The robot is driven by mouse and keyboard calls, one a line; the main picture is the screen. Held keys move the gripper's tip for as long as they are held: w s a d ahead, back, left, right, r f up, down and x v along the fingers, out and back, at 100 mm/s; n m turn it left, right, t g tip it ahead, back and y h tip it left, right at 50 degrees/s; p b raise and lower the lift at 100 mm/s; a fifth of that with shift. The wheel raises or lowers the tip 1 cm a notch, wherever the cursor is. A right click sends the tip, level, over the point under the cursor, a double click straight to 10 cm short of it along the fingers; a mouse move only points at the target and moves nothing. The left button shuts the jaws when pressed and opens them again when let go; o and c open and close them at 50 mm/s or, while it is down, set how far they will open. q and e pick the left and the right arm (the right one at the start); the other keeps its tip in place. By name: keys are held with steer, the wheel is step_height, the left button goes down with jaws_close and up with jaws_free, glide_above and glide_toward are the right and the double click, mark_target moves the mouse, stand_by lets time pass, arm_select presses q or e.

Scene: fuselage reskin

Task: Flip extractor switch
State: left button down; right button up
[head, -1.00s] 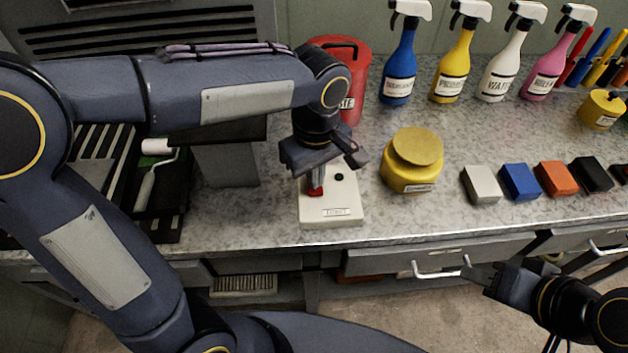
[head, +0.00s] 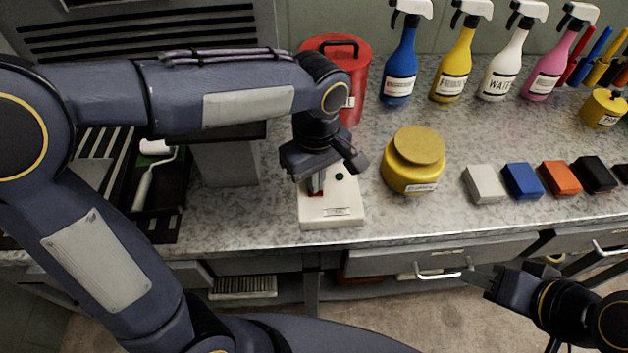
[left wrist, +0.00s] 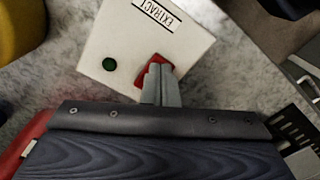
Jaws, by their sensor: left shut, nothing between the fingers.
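The extractor switch box (head: 332,212) is white and sits near the front edge of the counter, with a label reading EXTRACT in the left wrist view (left wrist: 187,42). A red switch (left wrist: 152,66) and a round green light (left wrist: 110,64) are on its top. My left gripper (left wrist: 160,72) is shut and empty, its fingertips over the red switch and seeming to touch it. In the head view my left gripper (head: 318,186) hides most of the switch. My right gripper (head: 470,277) is off the counter's front, at lower right; its jaw gap is unclear.
A yellow round tin (head: 412,165) stands just right of the box, and a red canister (head: 352,75) behind it. Several spray bottles (head: 398,65) and coloured blocks (head: 522,181) are further right. A paint roller tray (head: 165,205) lies to the left.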

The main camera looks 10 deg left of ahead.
arm_select(q)
step_height(320, 180, up, 7)
steer(key=p, duration=0.6)
stand_by(0.4)
stand_by(0.4)
steer(key=s+a+f+m+t+h, duration=0.1)
steer(key=s+a+m+t+h, duration=0.2)
steer(key=s+a+m+t, duration=0.2)
steer(key=s+a+m, duration=0.3)
steer(key=s+a, duration=0.3)
steer(key=s, duration=0.2)
steer(key=shift+a+t+h, duration=0.3)
steer(key=shift+a+h, duration=0.05)
steer(key=shift+h, duration=0.05)
steer(key=shift+s, duration=0.1)
